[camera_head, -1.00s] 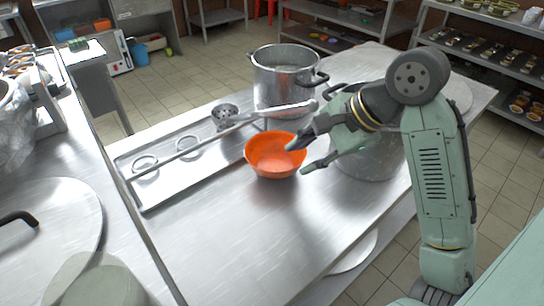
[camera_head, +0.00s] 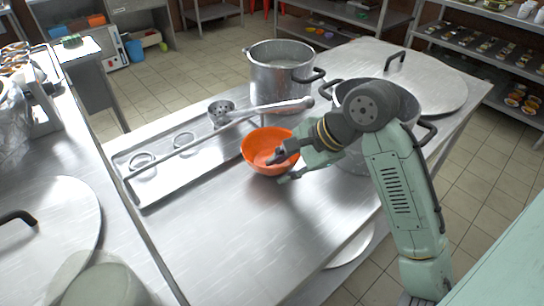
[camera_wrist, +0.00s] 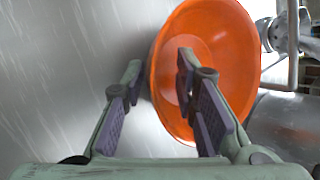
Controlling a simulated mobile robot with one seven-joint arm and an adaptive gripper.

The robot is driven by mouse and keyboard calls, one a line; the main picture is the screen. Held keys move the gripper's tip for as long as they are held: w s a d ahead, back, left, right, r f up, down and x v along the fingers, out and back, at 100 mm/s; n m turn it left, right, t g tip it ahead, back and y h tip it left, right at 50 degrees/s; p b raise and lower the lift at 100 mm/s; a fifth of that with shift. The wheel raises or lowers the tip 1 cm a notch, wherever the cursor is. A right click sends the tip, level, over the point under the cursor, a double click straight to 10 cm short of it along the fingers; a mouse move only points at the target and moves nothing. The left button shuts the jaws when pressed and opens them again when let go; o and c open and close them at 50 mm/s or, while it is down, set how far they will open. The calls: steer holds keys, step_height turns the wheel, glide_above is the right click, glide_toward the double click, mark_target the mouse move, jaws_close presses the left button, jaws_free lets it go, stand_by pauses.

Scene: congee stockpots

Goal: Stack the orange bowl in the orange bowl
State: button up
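One orange bowl (camera_head: 258,143) stands upright on the steel table, right of the long tray; no second orange bowl shows close by. My gripper (camera_head: 280,169) is at the bowl's near right side. Its fingers are spread, one over the bowl's inside and the other outside the wall. In the wrist view the orange bowl (camera_wrist: 228,45) is seen from above, tilted in the picture, with its rim between the two open fingers of my gripper (camera_wrist: 160,64). I cannot tell whether either finger touches the wall.
A steel tray (camera_head: 150,190) with rings, a strainer and a long-handled ladle lies left. A stockpot (camera_head: 280,85) stands behind the bowl; another pot (camera_head: 412,100) is right, behind my arm. A lid (camera_head: 440,85) lies at far right. The table front is clear.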

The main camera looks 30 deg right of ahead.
jaws_close()
steer(key=shift+r, duration=0.15)
stand_by(0.4)
